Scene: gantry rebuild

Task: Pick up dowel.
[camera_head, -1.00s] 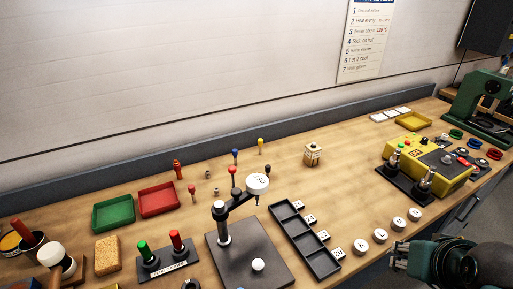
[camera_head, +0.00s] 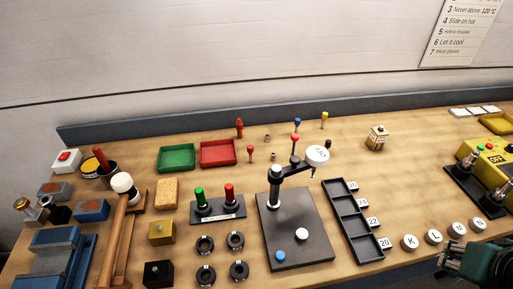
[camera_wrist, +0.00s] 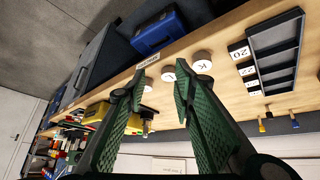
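No thing is marked as the dowel, so I cannot tell which one it is. Several slim upright pegs stand at the back of the bench in the head view: a blue-topped peg (camera_head: 297,125), a yellow-topped peg (camera_head: 323,120), a red-topped peg (camera_head: 250,153), a red peg (camera_head: 239,128) and a dark-topped peg (camera_head: 328,146). Small pegs also show at lower right in the wrist view (camera_wrist: 295,123). My gripper (camera_wrist: 157,82) is open with nothing between its fingers. In the head view its green body is at the lower right edge, well away from the pegs.
A black base plate (camera_head: 285,225) carries a post with an arm and white disc. A black slotted tray (camera_head: 349,205) with number tiles and round lettered discs (camera_head: 410,241) lie to its right. Green (camera_head: 177,158) and red (camera_head: 218,152) trays sit behind. A yellow machine (camera_head: 490,160) stands right.

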